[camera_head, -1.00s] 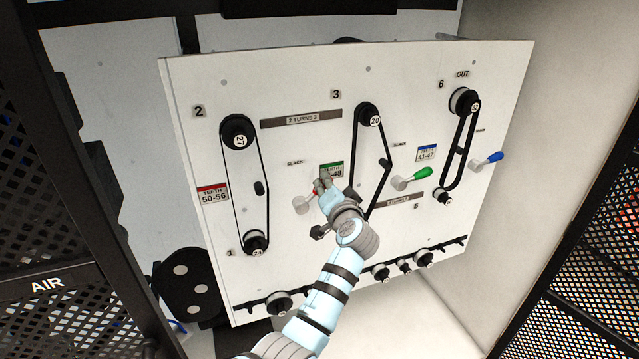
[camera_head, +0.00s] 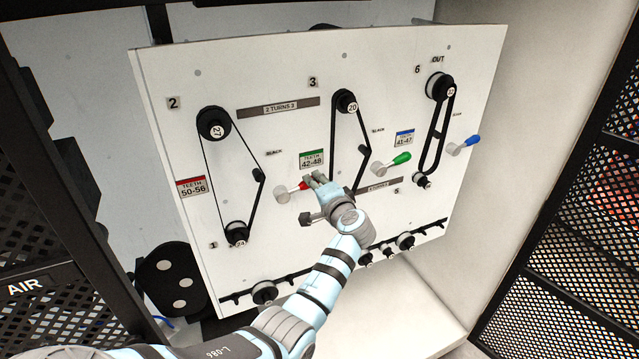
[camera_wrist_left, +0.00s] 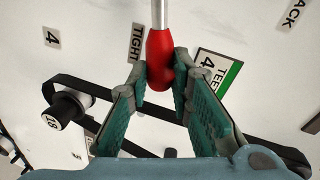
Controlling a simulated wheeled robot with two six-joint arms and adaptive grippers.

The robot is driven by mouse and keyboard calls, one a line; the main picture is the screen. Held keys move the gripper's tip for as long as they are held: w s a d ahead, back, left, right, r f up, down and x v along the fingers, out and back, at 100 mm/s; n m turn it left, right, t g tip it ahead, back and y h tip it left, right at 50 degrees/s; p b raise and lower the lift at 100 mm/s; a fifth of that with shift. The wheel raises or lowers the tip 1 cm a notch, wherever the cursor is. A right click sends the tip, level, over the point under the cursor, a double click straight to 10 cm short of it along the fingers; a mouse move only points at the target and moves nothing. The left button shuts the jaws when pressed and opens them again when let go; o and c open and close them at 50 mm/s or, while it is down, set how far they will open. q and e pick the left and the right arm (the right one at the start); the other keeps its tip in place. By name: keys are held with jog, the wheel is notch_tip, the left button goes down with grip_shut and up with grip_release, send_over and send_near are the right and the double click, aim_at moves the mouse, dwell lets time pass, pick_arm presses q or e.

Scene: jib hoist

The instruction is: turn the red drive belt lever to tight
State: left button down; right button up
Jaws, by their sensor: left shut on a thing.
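The red drive belt lever (camera_head: 303,186) is on the white panel, its grey hub (camera_head: 283,193) to the left and its red handle pointing right and slightly up. My left gripper (camera_head: 313,182) is at the handle's end and hides part of it. In the left wrist view the red handle (camera_wrist_left: 160,60) sits between the two fingers of my left gripper (camera_wrist_left: 162,78), which is shut on it. A TIGHT label (camera_wrist_left: 136,42) shows beside the handle there. The left belt (camera_head: 230,135) bends out over a black idler (camera_head: 259,175). My right gripper is not in view.
A green lever (camera_head: 401,159) and a blue lever (camera_head: 470,142) stand out from the panel to the right. Black mesh doors (camera_head: 570,210) flank the panel on both sides. A belt (camera_wrist_left: 70,85) passes behind my fingers in the wrist view.

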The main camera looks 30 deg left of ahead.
pick_arm(q)
jog(key=shift+f, duration=0.15)
jog(key=c, duration=1.4)
grip_release()
jog(key=shift+c, duration=0.2)
jog(key=v, duration=0.7)
jog(key=shift+d, duration=0.25)
jog(key=shift+a, duration=0.1)
